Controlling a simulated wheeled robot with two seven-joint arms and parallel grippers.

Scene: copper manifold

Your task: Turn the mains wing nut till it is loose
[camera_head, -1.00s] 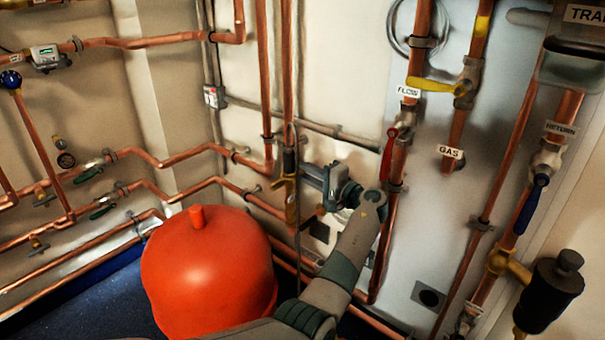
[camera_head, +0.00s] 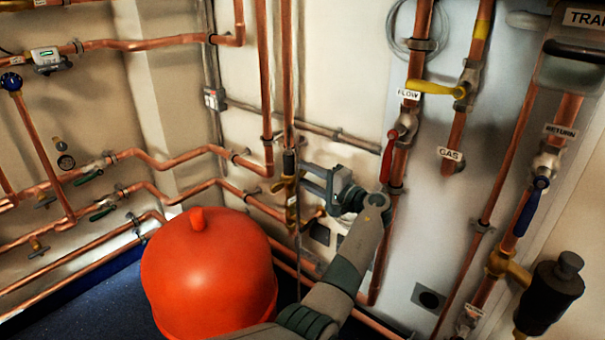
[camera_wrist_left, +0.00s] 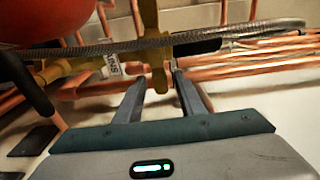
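The brass mains wing nut (camera_head: 284,186) sits on the vertical pipe left of my left gripper (camera_head: 306,181) in the head view. In the left wrist view, the brass wing (camera_wrist_left: 157,50) stands upright with its lower end between the two fingertips. A white tag (camera_wrist_left: 112,66) hangs beside it. My left gripper (camera_wrist_left: 160,88) is open, with a visible gap between each finger and the wing; I cannot tell how deep the wing lies between them. My right gripper is not in view.
A red-orange vessel (camera_head: 208,275) stands left of my left arm. A braided hose (camera_wrist_left: 90,50) runs across behind the fingers in the wrist view. A red lever (camera_head: 388,158) on the flow pipe (camera_head: 415,60) is just right of my gripper. Copper pipes (camera_head: 180,190) line the wall.

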